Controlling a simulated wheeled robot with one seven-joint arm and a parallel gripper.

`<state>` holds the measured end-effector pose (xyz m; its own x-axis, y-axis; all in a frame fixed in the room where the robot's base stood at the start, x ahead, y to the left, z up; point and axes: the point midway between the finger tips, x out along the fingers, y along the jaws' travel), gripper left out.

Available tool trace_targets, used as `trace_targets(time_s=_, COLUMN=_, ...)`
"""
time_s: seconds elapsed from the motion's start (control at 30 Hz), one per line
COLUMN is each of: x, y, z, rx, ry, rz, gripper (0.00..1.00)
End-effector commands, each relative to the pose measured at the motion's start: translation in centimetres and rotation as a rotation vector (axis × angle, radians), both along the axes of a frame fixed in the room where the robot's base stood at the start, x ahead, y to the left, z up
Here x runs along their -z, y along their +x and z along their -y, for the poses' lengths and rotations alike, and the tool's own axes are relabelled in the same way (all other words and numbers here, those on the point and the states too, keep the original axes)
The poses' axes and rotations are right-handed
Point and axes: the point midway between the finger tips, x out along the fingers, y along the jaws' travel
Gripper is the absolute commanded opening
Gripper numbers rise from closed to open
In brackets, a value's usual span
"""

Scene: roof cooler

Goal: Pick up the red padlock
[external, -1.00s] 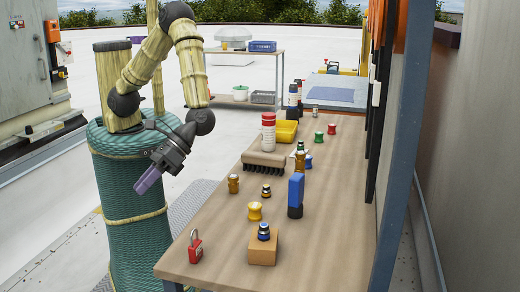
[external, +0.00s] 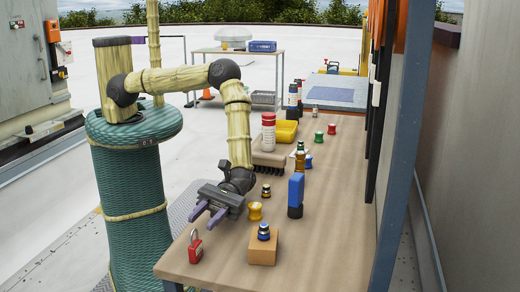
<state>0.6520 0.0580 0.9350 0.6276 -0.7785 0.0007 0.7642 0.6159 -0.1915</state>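The red padlock (external: 195,250) stands at the near left corner of the wooden table (external: 325,240), its metal shackle up. My gripper (external: 203,220) is above the table's left edge, just beyond the padlock and apart from it. Its two purple fingers are spread, with nothing between them, and point toward the near left. Part of the table's left side is hidden behind my gripper and wrist.
Right of the padlock is a cardboard-coloured block (external: 263,249) with a dark and blue fitting (external: 264,232) on top. A yellow spool-like part (external: 255,211) and a blue bottle-shaped item (external: 296,195) stand farther back. A brush (external: 270,158) lies beyond my wrist.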

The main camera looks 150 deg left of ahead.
Motion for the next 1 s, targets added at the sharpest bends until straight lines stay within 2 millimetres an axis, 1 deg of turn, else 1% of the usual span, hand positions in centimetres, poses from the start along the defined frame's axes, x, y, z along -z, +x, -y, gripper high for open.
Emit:
trace_targets(time_s=0.3, x=0.1, y=0.0, z=0.1, rx=0.002, ry=0.002, rz=0.001, gripper=0.32)
trace_targets(time_s=0.53, x=-0.1, y=1.3, z=1.7, rx=0.004, ry=0.002, rz=0.002, gripper=0.32)
trace_targets(time_s=0.87, x=0.0, y=1.5, z=1.9, rx=0.002, ry=0.002, rz=0.001, gripper=0.32)
trace_targets(time_s=1.0, x=-0.3, y=2.3, z=2.7, rx=0.004, ry=0.001, rz=0.001, gripper=0.32)
